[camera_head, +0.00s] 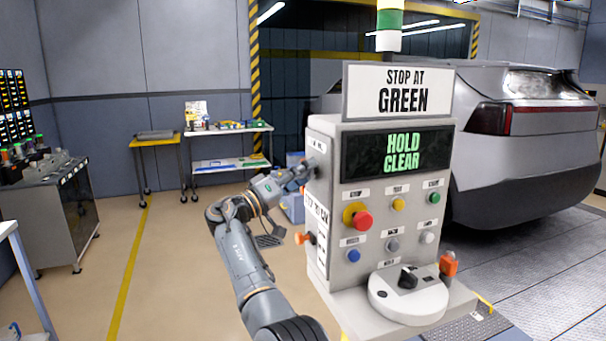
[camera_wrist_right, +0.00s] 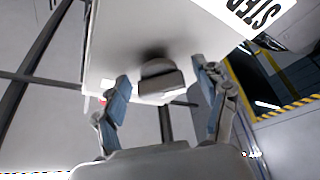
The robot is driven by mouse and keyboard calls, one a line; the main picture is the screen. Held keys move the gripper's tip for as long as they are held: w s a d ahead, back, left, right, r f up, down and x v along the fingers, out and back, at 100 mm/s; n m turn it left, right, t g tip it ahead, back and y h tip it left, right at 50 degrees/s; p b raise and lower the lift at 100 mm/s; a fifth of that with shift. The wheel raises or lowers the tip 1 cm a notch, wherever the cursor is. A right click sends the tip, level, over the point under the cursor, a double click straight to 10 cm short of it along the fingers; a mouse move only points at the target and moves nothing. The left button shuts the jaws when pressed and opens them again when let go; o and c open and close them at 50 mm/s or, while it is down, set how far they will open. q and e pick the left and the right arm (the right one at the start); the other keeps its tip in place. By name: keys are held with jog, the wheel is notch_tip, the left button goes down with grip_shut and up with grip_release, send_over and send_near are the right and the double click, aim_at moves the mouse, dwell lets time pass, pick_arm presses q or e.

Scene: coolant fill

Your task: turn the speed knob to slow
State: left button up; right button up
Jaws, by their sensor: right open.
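A grey control console (camera_head: 330,250) stands in the middle of the head view, with a dark screen (camera_head: 397,153) reading "HOLD CLEAR". My right gripper (camera_head: 304,172) is at the console's left side face, near its upper part. In the right wrist view, a grey knob (camera_wrist_right: 160,80) sticks out from the pale panel (camera_wrist_right: 150,28). The open fingers (camera_wrist_right: 163,88) stand on either side of it, with visible gaps. I cannot read the knob's label or setting. My left gripper is not in view.
The console front carries a red button (camera_head: 363,220), several smaller buttons and a black rotary switch (camera_head: 408,278) on a round base. An orange-red part (camera_head: 448,264) sits at its right. A silver car (camera_head: 525,150) stands behind. The floor left of my arm is clear.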

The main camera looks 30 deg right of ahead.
jog(key=shift+c, duration=0.2)
jog(key=c, duration=1.1)
jog(key=n+p, duration=0.1)
jog(key=n+t+y+p, duration=0.1)
jog(key=n, duration=0.1)
jog(key=n+p, duration=0.1)
jog(key=n, duration=0.1)
jog(key=shift+a+r+t+y, duration=0.1)
jog(key=shift+r+t+y, duration=0.2)
jog(key=shift+r+y, duration=0.1)
jog(key=n+y+p, duration=0.1)
jog(key=n+p, duration=0.2)
jog(key=p, duration=0.1)
jog(key=n+y+p, duration=0.1)
jog(key=n+p, duration=0.2)
jog(key=p, duration=0.2)
jog(key=n+g+y+p, duration=0.1)
jog(key=n+p, duration=0.3)
jog(key=shift+r+y, duration=0.25)
jog(key=shift+y, duration=0.05)
jog(key=shift+n+g+y+p, duration=0.35)
jog(key=shift+n+p, duration=0.35)
jog(key=shift+p, duration=0.4)
jog(key=shift+f+n+p, duration=0.15)
jog(key=shift+n+p, duration=0.15)
jog(key=shift+p, duration=0.1)
jog(key=shift+f+g, duration=0.1)
jog(key=shift+g, duration=0.15)
